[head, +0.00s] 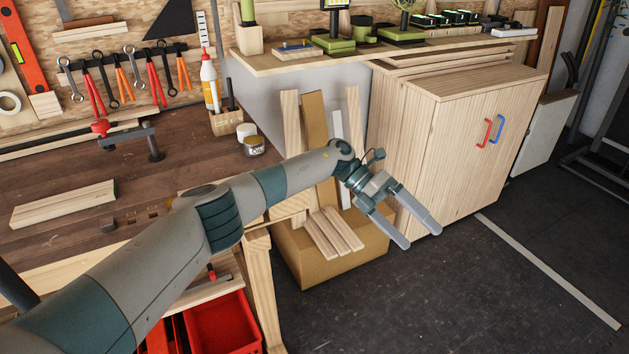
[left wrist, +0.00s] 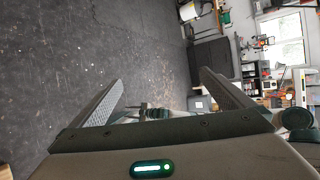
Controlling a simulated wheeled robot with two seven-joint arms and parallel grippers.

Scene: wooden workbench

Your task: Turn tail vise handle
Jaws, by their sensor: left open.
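My left gripper (head: 423,237) is open and empty in the head view, its two grey fingers pointing down and right. It hangs over the dark floor past the bench's right end, in front of the cabinet. In the left wrist view its fingers (left wrist: 162,80) are spread apart with nothing held between them. The wooden workbench (head: 185,165) lies at the left. My left forearm crosses its right front corner. I cannot make out a tail vise handle; the arm may hide it. My right gripper is not in view.
A cardboard box (head: 320,265) with upright wood offcuts stands right of the bench. A wooden cabinet (head: 450,145) with red and blue handles stands behind the gripper. A red bin (head: 222,325) sits under the bench. The dark floor (head: 450,300) is mostly clear.

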